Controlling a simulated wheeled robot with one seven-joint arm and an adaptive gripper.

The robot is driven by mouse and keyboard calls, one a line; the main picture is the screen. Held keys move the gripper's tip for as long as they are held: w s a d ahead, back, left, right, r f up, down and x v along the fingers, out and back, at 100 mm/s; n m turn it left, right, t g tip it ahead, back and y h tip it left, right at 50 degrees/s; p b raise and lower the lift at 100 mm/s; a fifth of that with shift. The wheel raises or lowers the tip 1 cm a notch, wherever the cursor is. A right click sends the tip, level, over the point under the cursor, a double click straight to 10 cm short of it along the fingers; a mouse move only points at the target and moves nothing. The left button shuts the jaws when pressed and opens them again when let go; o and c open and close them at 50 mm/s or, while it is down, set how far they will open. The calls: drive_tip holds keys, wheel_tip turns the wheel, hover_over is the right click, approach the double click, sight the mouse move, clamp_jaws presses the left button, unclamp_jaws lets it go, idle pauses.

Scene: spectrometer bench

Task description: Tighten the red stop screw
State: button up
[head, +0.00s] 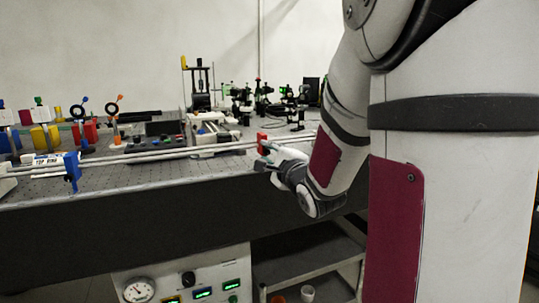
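My gripper (263,163) is at the bench's front edge, just below and in front of the red piece. A gap or contact between them cannot be made out. The fingers are small and partly hidden by the wrist, so their opening does not show.
Long parallel rails (165,155) run along the bench front to a blue stop (71,171) at left. Coloured optic mounts (85,133) and a control box (155,143) stand behind. Below are a gauge panel (185,283) and an open shelf cart (305,262). My arm covers the right side.

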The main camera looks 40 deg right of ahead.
drive_tip(key=shift+r, duration=0.1)
wheel_tip(320, 180, up, 10)
idle(0.7)
